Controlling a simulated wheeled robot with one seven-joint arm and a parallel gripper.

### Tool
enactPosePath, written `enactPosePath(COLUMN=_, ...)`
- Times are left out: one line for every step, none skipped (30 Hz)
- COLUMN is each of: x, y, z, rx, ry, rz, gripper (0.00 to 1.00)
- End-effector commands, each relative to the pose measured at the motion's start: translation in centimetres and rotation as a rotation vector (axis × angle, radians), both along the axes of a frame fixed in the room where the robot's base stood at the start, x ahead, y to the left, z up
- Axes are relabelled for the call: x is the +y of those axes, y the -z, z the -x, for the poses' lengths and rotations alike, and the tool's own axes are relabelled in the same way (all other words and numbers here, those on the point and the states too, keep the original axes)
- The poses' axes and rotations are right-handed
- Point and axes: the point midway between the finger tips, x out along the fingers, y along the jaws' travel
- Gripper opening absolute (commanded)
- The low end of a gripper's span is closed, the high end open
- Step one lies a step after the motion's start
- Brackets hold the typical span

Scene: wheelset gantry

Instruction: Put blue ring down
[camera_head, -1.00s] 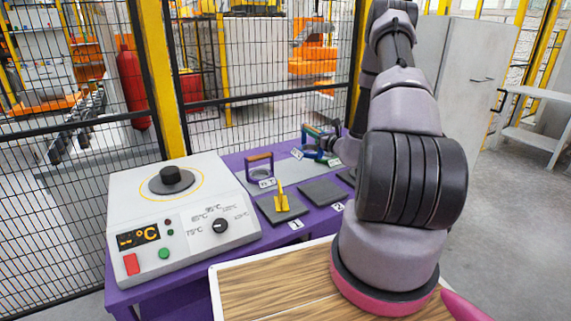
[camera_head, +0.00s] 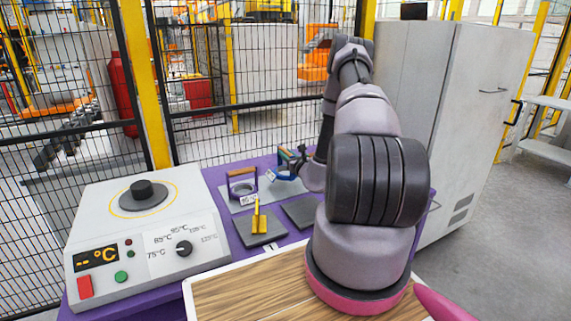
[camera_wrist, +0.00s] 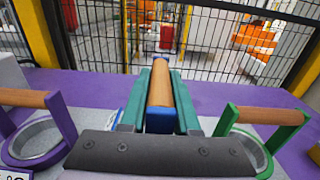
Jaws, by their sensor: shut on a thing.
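The blue ring has a blue frame (camera_wrist: 160,121) and a wooden handle (camera_wrist: 159,85). My gripper (camera_wrist: 160,95) is shut on this handle, with a green finger on each side. The ring's lower part is hidden behind the dark plate of my gripper, so I cannot tell whether it touches the table. In the head view, my gripper (camera_head: 300,163) is at the back of the purple table (camera_head: 213,176), with a blue part (camera_head: 284,177) showing beside it.
A purple-framed ring (camera_wrist: 61,118) stands left of my gripper and a green-framed ring (camera_wrist: 234,115) right. In the head view are a yellow-handled piece (camera_head: 257,218) on a dark pad, another dark pad (camera_head: 301,212) and a white heater (camera_head: 150,235). A mesh fence (camera_head: 260,120) stands behind.

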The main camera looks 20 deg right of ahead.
Motion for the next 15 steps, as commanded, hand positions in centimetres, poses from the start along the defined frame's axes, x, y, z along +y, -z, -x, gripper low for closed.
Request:
enactPosePath(x=0.0, y=1.0, z=0.0, rx=0.002, ry=0.001, rz=-0.002, gripper=0.0)
enactPosePath(x=0.0, y=1.5, z=0.0, rx=0.002, ry=0.001, rz=-0.002, gripper=0.0)
enactPosePath(x=0.0, y=2.0, z=0.0, rx=0.001, ry=0.001, rz=-0.001, gripper=0.0)
enactPosePath(x=0.0, y=2.4, z=0.0, rx=0.002, ry=0.001, rz=-0.001, gripper=0.0)
enactPosePath(x=0.0, y=2.7, z=0.0, rx=0.001, ry=0.001, rz=-0.001, gripper=0.0)
enactPosePath(x=0.0, y=3.0, z=0.0, rx=0.0, ry=0.001, rz=-0.001, gripper=0.0)
enactPosePath(x=0.0, y=3.2, z=0.0, rx=-0.001, ry=0.001, rz=-0.001, gripper=0.0)
enactPosePath(x=0.0, y=3.3, z=0.0, rx=-0.001, ry=0.0, rz=-0.001, gripper=0.0)
enactPosePath(x=0.0, y=3.4, z=0.0, rx=-0.001, ry=0.0, rz=-0.001, gripper=0.0)
enactPosePath(x=0.0, y=3.4, z=0.0, rx=-0.001, ry=0.0, rz=0.0, gripper=0.0)
enactPosePath(x=0.0, y=3.4, z=0.0, rx=-0.001, ry=0.0, rz=0.0, gripper=0.0)
enactPosePath(x=0.0, y=3.3, z=0.0, rx=-0.001, ry=0.0, rz=0.0, gripper=0.0)
enactPosePath(x=0.0, y=3.3, z=0.0, rx=-0.001, ry=0.0, rz=0.0, gripper=0.0)
enactPosePath(x=0.0, y=3.3, z=0.0, rx=-0.001, ry=0.0, rz=0.0, gripper=0.0)
enactPosePath(x=0.0, y=3.3, z=0.0, rx=-0.001, ry=0.0, rz=0.0, gripper=0.0)
